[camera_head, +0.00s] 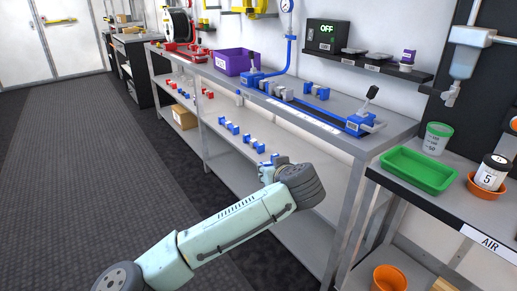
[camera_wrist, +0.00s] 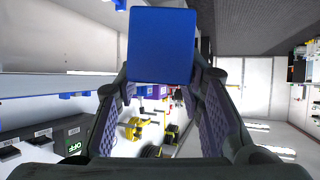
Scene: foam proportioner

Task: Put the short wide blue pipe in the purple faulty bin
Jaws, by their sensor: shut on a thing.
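The purple bin (camera_head: 229,64) stands on the top of the grey workbench, toward its far end. My gripper (camera_head: 270,164) is low in front of the bench, at about the height of the lower shelf. In the wrist view, my gripper (camera_wrist: 160,82) is shut on a blue piece (camera_wrist: 160,45), which shows as a flat blue block face between the fingertips. Its length and full shape are hidden from this angle. The gripper and the piece are apart from the bin, nearer the camera and below it.
Several small blue parts (camera_head: 228,126) and red parts (camera_head: 207,93) lie on the lower shelf (camera_head: 225,150). On the bench top are blue fittings (camera_head: 316,90) and a blue vise-like fixture (camera_head: 362,123). A green tray (camera_head: 418,168) stands at right. The floor at left is clear.

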